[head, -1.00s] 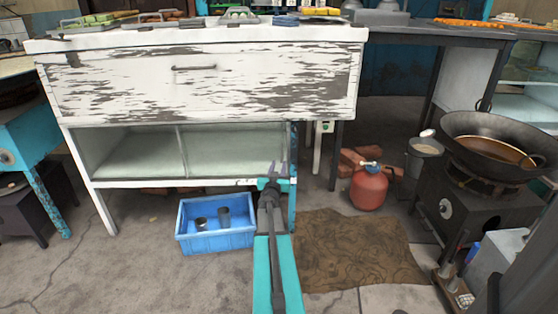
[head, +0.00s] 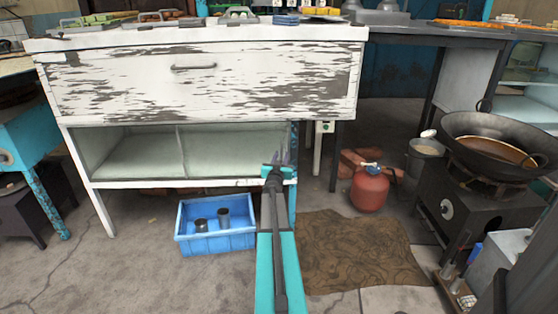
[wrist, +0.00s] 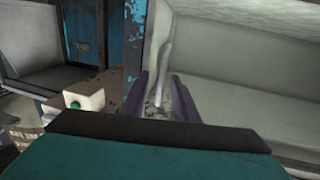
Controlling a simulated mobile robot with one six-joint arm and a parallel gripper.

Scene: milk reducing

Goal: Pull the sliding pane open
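The white cabinet (head: 75,156) has a low front with a pane-like right half (head: 230,150), split from the left half by an upright strip (head: 181,150). My gripper (head: 277,160) is at the right end of this front, near the cabinet's right post. In the wrist view my gripper (wrist: 160,97) has two dark purple fingers standing apart. A pale narrow upright strip (wrist: 165,55) shows between and beyond them; I cannot tell whether it is the pane's edge or a handle, or whether the fingers touch it. The pale inside (wrist: 250,70) fills the right of that view.
A blue crate (head: 216,242) with two metal cups stands on the floor below the cabinet. A red tank (head: 369,190) and a black stove with a wok (head: 495,145) stand to the right. A brown mat (head: 360,250) lies on the floor.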

